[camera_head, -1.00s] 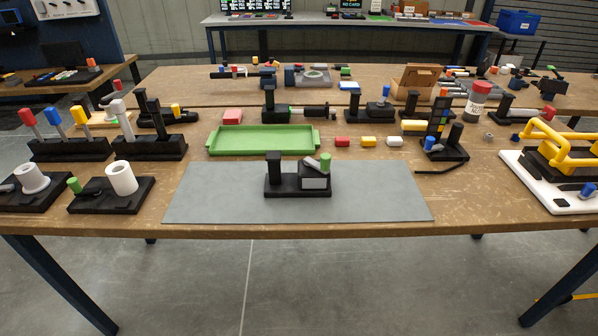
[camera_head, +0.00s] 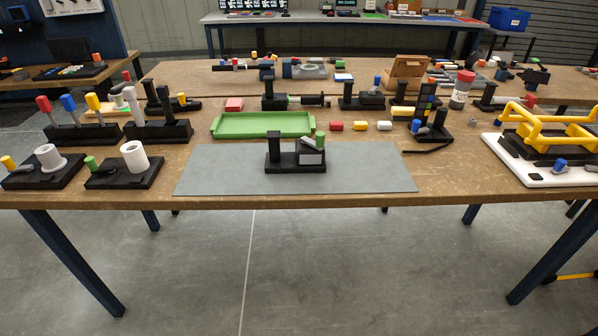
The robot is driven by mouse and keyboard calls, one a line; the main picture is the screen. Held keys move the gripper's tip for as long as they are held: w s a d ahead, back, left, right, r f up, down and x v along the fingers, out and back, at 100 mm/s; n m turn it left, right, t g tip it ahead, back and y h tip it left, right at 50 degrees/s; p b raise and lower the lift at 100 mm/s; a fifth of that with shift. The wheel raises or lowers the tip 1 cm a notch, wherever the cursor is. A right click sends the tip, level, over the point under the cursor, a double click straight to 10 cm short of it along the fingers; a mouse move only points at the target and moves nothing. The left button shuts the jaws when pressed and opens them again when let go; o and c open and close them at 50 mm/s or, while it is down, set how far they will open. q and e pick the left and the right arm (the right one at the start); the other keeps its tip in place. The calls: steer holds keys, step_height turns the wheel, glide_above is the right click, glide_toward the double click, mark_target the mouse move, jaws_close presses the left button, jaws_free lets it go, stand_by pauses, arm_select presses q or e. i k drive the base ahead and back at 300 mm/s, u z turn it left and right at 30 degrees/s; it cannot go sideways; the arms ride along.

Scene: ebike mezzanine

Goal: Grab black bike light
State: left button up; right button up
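A black fixture (camera_head: 295,162) stands on the grey mat (camera_head: 390,178) at the front middle of the table. It has an upright black post on its left and a block with a pale front panel and a green knob on its right. Similar black pieces stand behind the green tray, one at left of middle (camera_head: 274,98) and one with a blue knob (camera_head: 363,98). I cannot tell for certain which of these is the black bike light. Neither of my grippers is in view.
A green tray (camera_head: 262,133) lies behind the mat. Tool holders (camera_head: 157,131) and white cups on black bases (camera_head: 124,178) stand at left. A yellow-framed fixture on a white board (camera_head: 510,165) is at right.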

mark_target(305, 159)
steer(key=k, duration=0.8)
steer(key=u, duration=0.95)
steer(key=i, duration=1.35)
steer(key=z, duration=0.6)
steer(key=i, duration=1.05)
steer(key=z, duration=0.95)
